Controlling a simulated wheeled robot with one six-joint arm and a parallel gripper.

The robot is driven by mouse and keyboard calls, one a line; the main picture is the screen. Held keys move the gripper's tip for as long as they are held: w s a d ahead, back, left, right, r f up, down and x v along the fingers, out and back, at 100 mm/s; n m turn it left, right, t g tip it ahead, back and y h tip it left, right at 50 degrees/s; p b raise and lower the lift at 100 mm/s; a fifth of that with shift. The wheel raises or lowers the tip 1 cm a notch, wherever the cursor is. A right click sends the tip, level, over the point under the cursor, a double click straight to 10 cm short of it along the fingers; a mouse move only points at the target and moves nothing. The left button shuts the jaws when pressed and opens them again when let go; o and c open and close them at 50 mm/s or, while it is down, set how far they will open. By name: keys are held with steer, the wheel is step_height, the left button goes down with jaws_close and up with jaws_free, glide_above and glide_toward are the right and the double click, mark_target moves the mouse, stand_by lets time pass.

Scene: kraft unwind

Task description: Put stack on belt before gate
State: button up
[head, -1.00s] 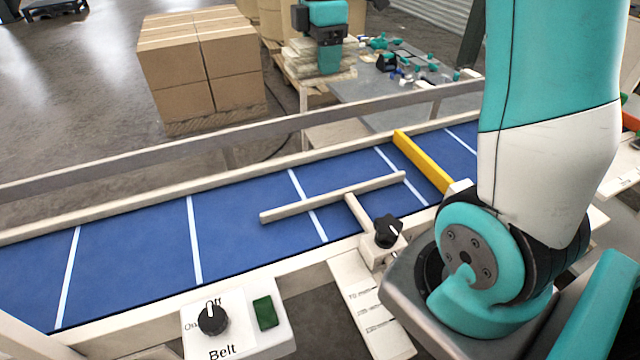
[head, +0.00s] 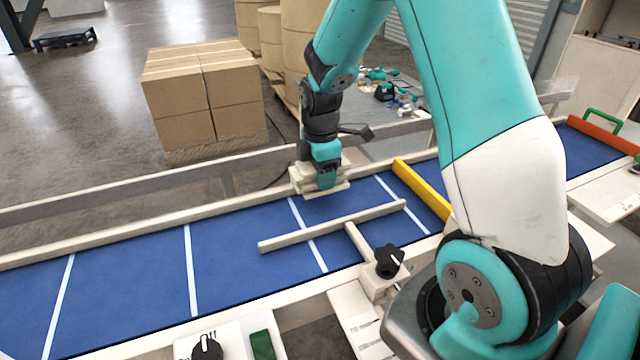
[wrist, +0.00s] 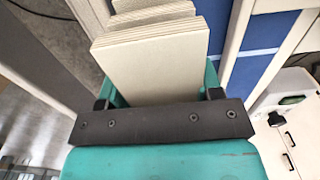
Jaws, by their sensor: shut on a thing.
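My gripper (head: 324,178) is shut on a stack (head: 301,182) of flat beige pieces. The stack also shows in the wrist view (wrist: 155,62), with its layers slightly fanned out at the far end. In the head view, gripper and stack are at the far side rail of the blue belt (head: 140,265); whether the stack touches anything is unclear. A yellow bar (head: 422,190) lies across the belt to the right of the stack. A red-orange bar (head: 602,136) crosses it further right. Which bar is the gate is not clear.
A beige T-shaped guide (head: 330,226) with a black knob (head: 389,260) reaches over the belt. The belt is clear on the left. A control box with a knob (head: 206,347) stands at the near edge. Cartons (head: 205,100) stand behind the belt.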

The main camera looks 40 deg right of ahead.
steer(key=shift+f+p, duration=0.45)
steer(key=shift+f, duration=1.85)
steer(key=shift+f, duration=0.2)
steer(key=o, duration=0.7)
steer(key=shift+r, duration=0.1)
